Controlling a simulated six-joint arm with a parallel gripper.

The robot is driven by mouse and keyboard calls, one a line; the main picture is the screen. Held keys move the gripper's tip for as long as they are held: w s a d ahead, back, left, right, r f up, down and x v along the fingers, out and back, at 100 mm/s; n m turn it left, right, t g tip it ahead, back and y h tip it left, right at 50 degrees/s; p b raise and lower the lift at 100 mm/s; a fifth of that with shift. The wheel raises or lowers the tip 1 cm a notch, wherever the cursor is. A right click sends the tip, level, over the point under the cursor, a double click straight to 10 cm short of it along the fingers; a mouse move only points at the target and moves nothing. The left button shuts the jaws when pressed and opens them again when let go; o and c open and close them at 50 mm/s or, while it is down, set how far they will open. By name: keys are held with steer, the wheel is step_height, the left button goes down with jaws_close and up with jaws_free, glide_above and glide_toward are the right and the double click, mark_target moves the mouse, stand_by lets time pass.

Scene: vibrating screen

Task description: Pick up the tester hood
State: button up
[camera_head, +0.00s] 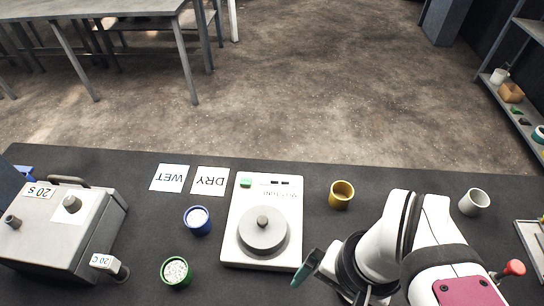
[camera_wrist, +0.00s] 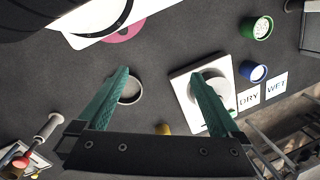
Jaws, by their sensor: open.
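The likely tester hood is a round grey cover (camera_head: 263,232) with a dark knob on top, resting on the white tester (camera_head: 235,252). In the wrist view the tester (camera_wrist: 186,100) is at right of centre, and its round cover (camera_wrist: 212,80) is partly hidden by my right finger. My gripper (camera_wrist: 160,75) is open and empty, its green fingers spread wide above the table. In the head view one green finger (camera_head: 308,266) shows just right of the tester, and the rest is hidden by my arm.
Blue (camera_head: 198,219) and green (camera_head: 177,271) cups with white contents stand left of the tester. A yellow cup (camera_head: 341,194) stands to its right. WET (camera_head: 170,178) and DRY (camera_head: 210,181) cards lie behind. A grey box machine (camera_head: 60,235) is far left.

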stand_by(0.4)
steer(key=c, duration=0.6)
